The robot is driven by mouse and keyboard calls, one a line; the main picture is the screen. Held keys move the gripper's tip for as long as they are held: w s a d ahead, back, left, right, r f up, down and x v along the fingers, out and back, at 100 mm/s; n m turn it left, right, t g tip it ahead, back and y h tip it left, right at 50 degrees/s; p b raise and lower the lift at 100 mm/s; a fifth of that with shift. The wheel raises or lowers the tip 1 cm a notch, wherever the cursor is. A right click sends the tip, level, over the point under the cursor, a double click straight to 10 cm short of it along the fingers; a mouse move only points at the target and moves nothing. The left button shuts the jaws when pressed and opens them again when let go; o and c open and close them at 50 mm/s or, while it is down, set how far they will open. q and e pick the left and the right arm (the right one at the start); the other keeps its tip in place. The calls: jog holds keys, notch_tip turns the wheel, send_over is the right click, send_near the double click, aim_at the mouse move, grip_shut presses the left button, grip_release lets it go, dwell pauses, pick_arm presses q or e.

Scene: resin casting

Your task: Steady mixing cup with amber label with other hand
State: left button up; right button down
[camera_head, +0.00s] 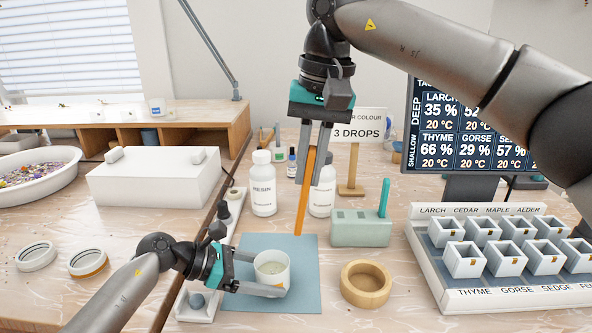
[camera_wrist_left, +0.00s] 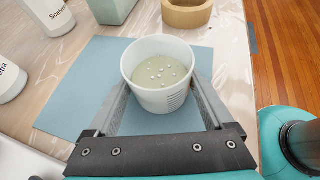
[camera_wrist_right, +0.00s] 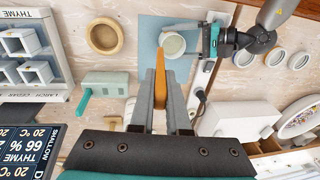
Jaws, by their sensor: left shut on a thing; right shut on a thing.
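The white mixing cup (camera_head: 271,268) stands upright on a blue mat (camera_head: 300,250). It holds pale, cloudy liquid with white bubbles, seen in the left wrist view (camera_wrist_left: 162,72). My left gripper (camera_head: 265,275) is shut on the cup, one finger on each side. My right gripper (camera_head: 314,172) is above and behind the cup, shut on an orange-brown stick (camera_head: 303,205) that points down. The stick's lower end appears above the mat, near the cup but outside it; it also shows in the right wrist view (camera_wrist_right: 160,72).
White bottles (camera_head: 262,190) and a green block (camera_head: 360,228) stand behind the mat. A wooden ring-shaped dish (camera_head: 366,284) is to the right, beside a rack of small square cups (camera_head: 437,281).

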jog(key=shift+s+d+r, duration=0.2)
jog(key=shift+d+r, duration=0.1)
jog(key=shift+d, duration=0.25)
jog(key=shift+s+d+r, duration=0.2)
jog(key=shift+d+r, duration=0.1)
jog(key=shift+d, duration=0.3)
jog(key=shift+s+d+r, duration=0.2)
jog(key=shift+d+r, duration=0.1)
jog(key=shift+d, duration=0.25)
pick_arm(q)
jog(key=o, duration=1.3)
